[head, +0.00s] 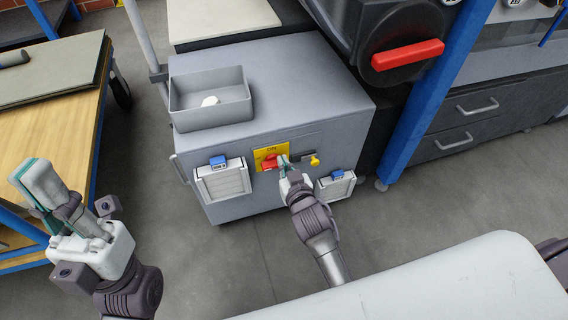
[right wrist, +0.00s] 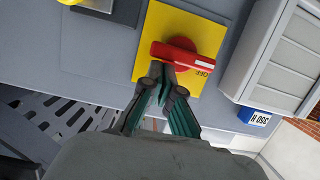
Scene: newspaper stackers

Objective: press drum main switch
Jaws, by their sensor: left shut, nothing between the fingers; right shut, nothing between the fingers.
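The right wrist view shows the red handle (right wrist: 190,56) lying across the yellow plate (right wrist: 196,24). My right gripper (head: 283,161) is shut and empty, with its fingertips at the handle. In the right wrist view its fingertips (right wrist: 166,76) meet the handle's near edge; I cannot tell if they touch it. My left gripper (head: 28,172) is shut and empty, raised at the left, away from the cabinet.
A grey bin (head: 210,112) with a white item stands on the cabinet. Vented boxes with blue labels (head: 222,181) flank the switch. A larger red handle (head: 407,55) is on a dark machine at upper right. A blue post (head: 425,95) stands beside it. A wooden table (head: 50,125) is at left.

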